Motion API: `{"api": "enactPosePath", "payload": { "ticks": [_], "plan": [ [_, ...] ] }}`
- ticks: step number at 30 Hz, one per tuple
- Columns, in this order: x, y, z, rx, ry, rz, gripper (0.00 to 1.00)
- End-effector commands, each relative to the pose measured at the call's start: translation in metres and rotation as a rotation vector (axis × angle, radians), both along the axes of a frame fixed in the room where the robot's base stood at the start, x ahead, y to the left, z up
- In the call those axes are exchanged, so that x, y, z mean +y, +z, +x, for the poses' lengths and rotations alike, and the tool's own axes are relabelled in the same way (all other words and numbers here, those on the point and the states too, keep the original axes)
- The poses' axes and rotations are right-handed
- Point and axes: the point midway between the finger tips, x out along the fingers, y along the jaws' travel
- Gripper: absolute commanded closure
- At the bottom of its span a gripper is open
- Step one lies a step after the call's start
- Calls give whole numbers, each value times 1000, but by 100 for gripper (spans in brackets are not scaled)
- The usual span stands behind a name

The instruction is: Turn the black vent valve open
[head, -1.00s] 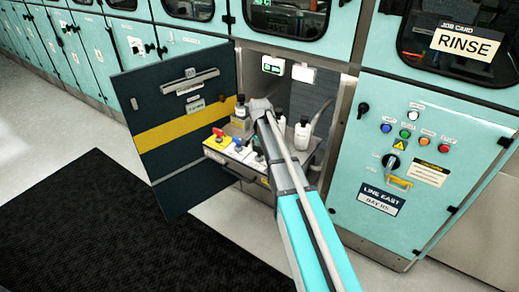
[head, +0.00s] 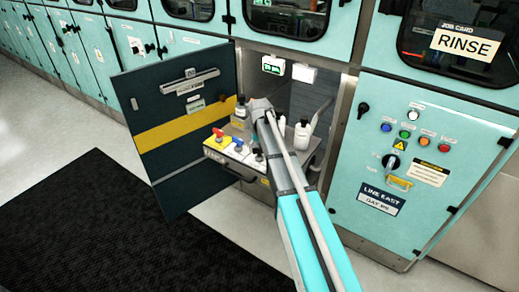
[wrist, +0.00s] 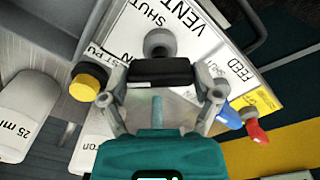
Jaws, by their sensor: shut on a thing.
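The black vent valve handle (wrist: 160,72) lies crosswise between the two fingers of my gripper (wrist: 161,80) in the wrist view. The fingers are shut on its two ends. Its round grey hub (wrist: 159,42) shows just beyond, on a white plate (wrist: 132,30) lettered VENT and SHUT. The word under my gripper is hidden.
Beside it are a blue handle (wrist: 228,117), a red handle (wrist: 254,131) and a yellow knob (wrist: 88,82). White bottles (head: 302,134) stand behind the panel. The open dark cabinet door (head: 180,140) is at left. A lit display (head: 272,65) hangs above.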

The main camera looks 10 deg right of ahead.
Motion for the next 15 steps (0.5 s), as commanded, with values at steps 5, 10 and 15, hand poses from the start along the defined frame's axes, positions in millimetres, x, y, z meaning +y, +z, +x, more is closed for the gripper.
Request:
{"api": "enactPosePath", "payload": {
  "ticks": [5, 10, 15],
  "plan": [
    [-1, 0, -1, 2, 166, -2, 68],
    [-1, 0, -1, 2, 328, -2, 68],
    [-1, 0, -1, 3, 488, -2, 68]
  ]
}}
